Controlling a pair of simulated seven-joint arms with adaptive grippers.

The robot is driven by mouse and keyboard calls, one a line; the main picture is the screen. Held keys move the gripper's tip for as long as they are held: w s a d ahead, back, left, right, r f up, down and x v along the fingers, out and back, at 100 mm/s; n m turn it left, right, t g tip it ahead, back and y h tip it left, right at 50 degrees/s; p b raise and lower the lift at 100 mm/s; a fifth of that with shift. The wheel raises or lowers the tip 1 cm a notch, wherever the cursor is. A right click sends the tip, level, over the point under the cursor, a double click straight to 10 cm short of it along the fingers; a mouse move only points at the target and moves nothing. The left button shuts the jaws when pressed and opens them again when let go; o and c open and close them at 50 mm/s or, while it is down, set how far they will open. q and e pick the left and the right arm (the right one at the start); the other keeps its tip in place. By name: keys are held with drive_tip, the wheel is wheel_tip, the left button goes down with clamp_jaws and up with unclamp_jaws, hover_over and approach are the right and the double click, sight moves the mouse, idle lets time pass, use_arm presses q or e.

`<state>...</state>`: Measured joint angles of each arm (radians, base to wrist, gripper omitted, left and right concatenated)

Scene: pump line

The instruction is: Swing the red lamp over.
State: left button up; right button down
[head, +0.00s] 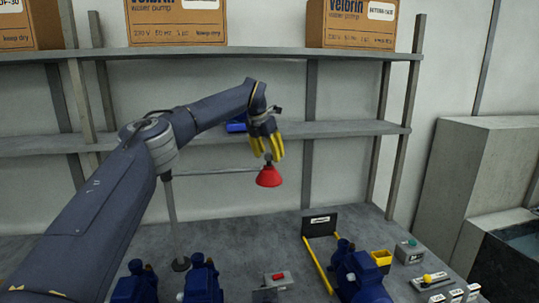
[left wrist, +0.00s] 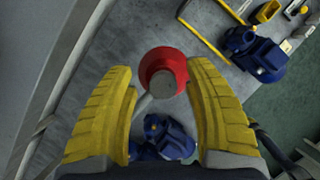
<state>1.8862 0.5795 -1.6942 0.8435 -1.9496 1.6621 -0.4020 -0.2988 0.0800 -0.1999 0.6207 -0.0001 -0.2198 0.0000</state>
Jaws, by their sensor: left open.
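The red lamp (head: 268,177) is a red cone-shaped shade with a grey top, hanging above the bench at the end of a thin horizontal arm (head: 215,171) on an upright post (head: 171,215). My left gripper (head: 267,150) points down right above the shade. In the left wrist view my open left gripper (left wrist: 162,70) has its yellow fingers on either side of the lamp's grey top (left wrist: 166,83), with the red shade (left wrist: 150,62) beyond. Whether a finger touches the lamp cannot be told. My right gripper is not in view.
Blue pumps (head: 203,281) stand along the bench front. A yellow frame (head: 318,267) with a black plate (head: 320,223) lies right of the lamp, near a yellow bin (head: 381,258). Shelves (head: 345,129) with cardboard boxes (head: 177,22) rise behind. The bench below the lamp is fairly clear.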

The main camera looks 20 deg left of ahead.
use_arm(q)
drive_tip(key=v, duration=1.1)
drive_tip(key=shift+r, duration=0.4)
drive_tip(key=shift+s, duration=0.1)
